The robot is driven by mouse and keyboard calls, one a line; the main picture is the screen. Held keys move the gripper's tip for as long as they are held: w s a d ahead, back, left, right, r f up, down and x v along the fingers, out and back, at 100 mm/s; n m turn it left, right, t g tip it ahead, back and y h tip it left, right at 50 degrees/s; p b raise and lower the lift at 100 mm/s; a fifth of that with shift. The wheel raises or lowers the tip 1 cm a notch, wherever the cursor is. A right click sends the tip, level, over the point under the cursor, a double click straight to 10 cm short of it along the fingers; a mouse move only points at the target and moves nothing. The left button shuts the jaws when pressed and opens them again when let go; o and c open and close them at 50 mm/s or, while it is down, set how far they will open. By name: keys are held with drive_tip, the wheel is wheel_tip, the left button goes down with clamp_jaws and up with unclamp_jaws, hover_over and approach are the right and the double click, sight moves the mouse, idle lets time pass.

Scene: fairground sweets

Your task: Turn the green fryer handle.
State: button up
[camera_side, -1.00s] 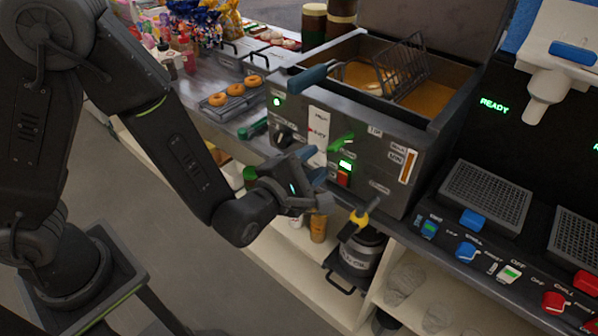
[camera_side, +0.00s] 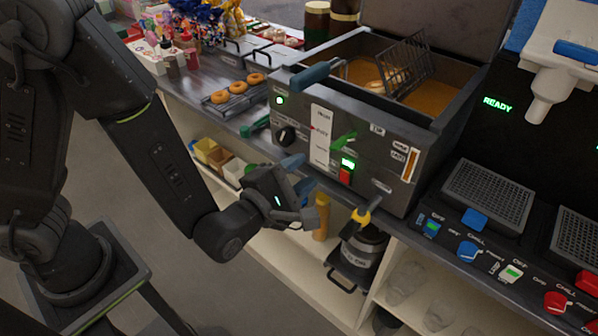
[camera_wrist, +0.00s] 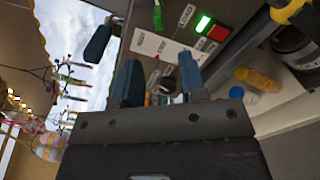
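The fryer (camera_side: 400,135) has a grey front panel. A bright green handle (camera_side: 344,141) sits on the panel, slanting up to the right, above a lit green display and a red switch. The green handle also shows at the top of the wrist view (camera_wrist: 157,15). My gripper (camera_side: 299,175) is in front of the panel, below and left of the green handle and apart from it. In the wrist view my gripper (camera_wrist: 160,78) has its two blue fingers apart, with nothing held between them.
The fry basket's blue-grey handle (camera_side: 312,75) juts out above the panel. A yellow-handled valve (camera_side: 362,216) and an orange bottle (camera_side: 321,218) are below.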

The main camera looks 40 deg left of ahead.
sight(343, 138)
drive_tip(key=shift+o, duration=0.3)
drive_tip(key=shift+s+d+r, duration=0.15)
drive_tip(key=shift+s+d, duration=0.05)
drive_tip(key=shift+s, duration=0.25)
drive_tip(key=shift+s+d+r, duration=0.1)
drive_tip(key=shift+s+d, duration=0.1)
drive_tip(key=shift+s, duration=0.25)
drive_tip(key=w, duration=1.3)
drive_tip(key=shift+w+a, duration=0.1)
drive_tip(key=shift+w, duration=0.3)
clamp_jaws()
